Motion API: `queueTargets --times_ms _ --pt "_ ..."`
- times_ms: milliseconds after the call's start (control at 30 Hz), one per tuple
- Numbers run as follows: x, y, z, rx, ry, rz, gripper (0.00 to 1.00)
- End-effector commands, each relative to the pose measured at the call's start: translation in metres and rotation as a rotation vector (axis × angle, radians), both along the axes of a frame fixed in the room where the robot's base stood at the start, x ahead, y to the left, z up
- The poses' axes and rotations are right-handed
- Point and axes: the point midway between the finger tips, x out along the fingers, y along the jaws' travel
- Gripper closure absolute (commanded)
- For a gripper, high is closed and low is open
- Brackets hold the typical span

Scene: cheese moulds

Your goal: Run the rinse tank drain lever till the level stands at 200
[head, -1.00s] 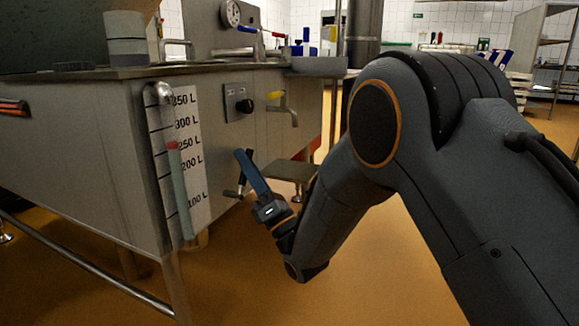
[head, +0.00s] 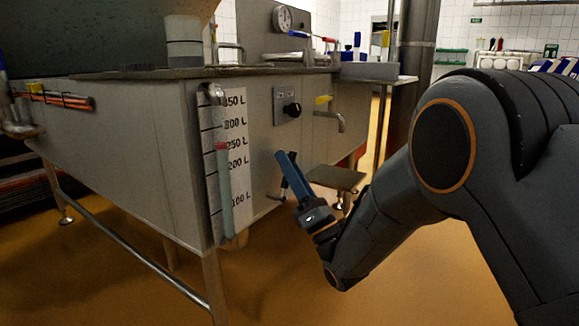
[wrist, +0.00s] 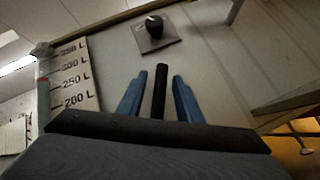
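The level gauge (head: 226,200) is a clear tube beside a white litre scale (head: 237,180) on the tank's (head: 160,150) front wall. Its red marker (head: 221,146) stands close to the 250 L label, above 200 L. The gauge also shows at the left of the wrist view (wrist: 43,95). The drain lever, low on the wall right of the scale, has a black handle (wrist: 160,90). My gripper's blue fingers (wrist: 160,98) stand on either side of this handle with a gap on each side, so it is open. In the head view the fingers (head: 287,168) partly hide the lever.
A black knob on a plate (head: 291,109) and a yellow-handled tap (head: 329,112) are on the wall above my gripper. A small step-like platform (head: 336,178) stands to the right behind it. A tank leg (head: 213,285) and rail are at lower left.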

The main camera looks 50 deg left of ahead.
Motion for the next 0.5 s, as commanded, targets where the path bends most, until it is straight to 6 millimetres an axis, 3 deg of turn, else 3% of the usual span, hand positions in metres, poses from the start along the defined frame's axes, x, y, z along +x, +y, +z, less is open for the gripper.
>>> queueTargets --times_ms 267,500 --pt "0.001 -0.008 -0.008 -0.004 0.002 -0.002 0.68" --pt "0.002 -0.038 -0.036 -0.005 0.004 -0.003 0.68"
